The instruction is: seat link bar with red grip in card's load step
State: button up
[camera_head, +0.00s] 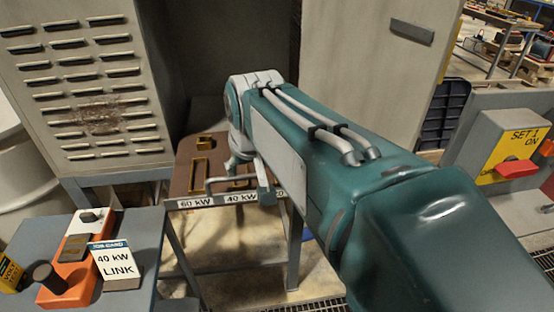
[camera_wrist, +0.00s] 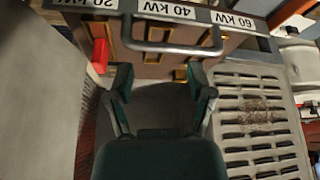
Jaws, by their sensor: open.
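The job card (camera_head: 112,262) stands on the left bench and reads "40 kW LINK". The brown link board (camera_head: 181,181) has brass contacts and step labels; 60 kW and 40 kW (camera_head: 241,197) show in the head view. The wrist view shows the board inverted, with labels 20 kW, 40 kW (camera_wrist: 167,10) and 60 kW. A red grip (camera_wrist: 100,56) stands at the 20 kW end; its bar cannot be made out. My gripper (camera_wrist: 160,84) is open and empty, over the board, with the red grip to its left in the wrist view. My arm hides the board's right end in the head view.
A grey rail (camera_head: 230,182) runs along the board's front edge; it also shows in the wrist view (camera_wrist: 170,48). Louvred cabinet (camera_head: 90,85) stands behind left. A yellow panel with a red handle (camera_head: 517,168) is at right.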

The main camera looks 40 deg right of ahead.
jog(key=w+d+r+m+g, duration=0.1)
jog(key=w+d+m, duration=0.2)
jog(key=d, duration=0.9)
jog(key=shift+h, duration=0.4)
jog(key=x, duration=0.5)
jog(key=shift+w+a+f, duration=0.15)
jog(key=shift+w+f, duration=0.05)
jog(key=shift+w, duration=0.05)
jog(key=x, duration=0.5)
jog(key=shift+f, duration=0.1)
jog(key=shift+s, duration=0.1)
grip_shut()
